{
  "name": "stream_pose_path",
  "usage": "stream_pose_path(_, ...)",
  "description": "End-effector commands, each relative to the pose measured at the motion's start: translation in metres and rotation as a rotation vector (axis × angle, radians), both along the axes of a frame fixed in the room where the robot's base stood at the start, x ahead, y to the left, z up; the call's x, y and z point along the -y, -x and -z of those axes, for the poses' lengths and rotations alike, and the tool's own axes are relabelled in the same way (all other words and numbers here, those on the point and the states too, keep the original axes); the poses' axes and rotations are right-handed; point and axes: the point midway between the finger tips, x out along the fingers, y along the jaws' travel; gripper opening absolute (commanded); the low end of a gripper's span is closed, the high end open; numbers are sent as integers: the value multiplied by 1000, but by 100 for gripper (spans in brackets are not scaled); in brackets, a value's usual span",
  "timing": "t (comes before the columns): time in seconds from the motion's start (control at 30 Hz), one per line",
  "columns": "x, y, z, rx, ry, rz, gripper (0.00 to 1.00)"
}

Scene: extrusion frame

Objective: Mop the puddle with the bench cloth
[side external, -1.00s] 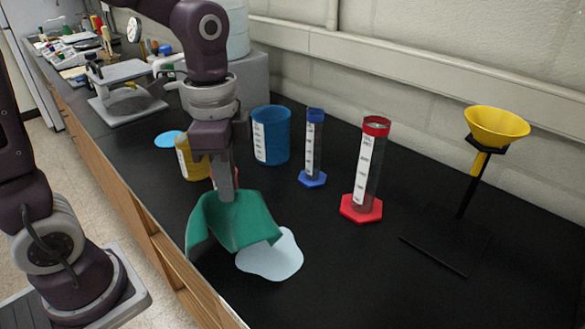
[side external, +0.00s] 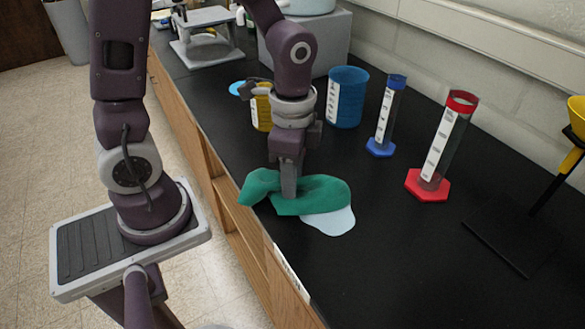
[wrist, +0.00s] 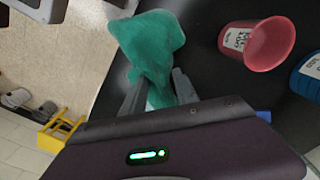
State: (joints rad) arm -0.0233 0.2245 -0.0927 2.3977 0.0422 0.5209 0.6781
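The green bench cloth (side external: 322,192) lies draped and crumpled at the bench surface in the side view, under my gripper (side external: 288,194). My gripper points down, with its fingers on the cloth. In the wrist view, the cloth (wrist: 150,45) runs between the two fingers of my gripper (wrist: 160,86), which are shut on it. The pale puddle (side external: 337,222) shows at the cloth's near right edge. The cloth covers the rest of it. The puddle cannot be made out in the wrist view.
A yellow beaker (side external: 262,108) and a blue beaker (side external: 346,98) stand behind my gripper. A red beaker (wrist: 257,43) shows in the wrist view. A blue-based cylinder (side external: 387,118) and a red-based cylinder (side external: 438,150) stand right. The front bench (side external: 385,270) is clear.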

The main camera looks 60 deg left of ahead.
Motion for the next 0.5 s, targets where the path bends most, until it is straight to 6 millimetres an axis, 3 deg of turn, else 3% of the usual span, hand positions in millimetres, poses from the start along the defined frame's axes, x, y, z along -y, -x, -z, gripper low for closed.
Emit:
stream_pose_path(0.03,0,0,0,0,0,0,48)
stream_pose_path(0.17,0,0,0,0,0,0,73)
stream_pose_path(0.5,0,0,1,-1,0,0,73)
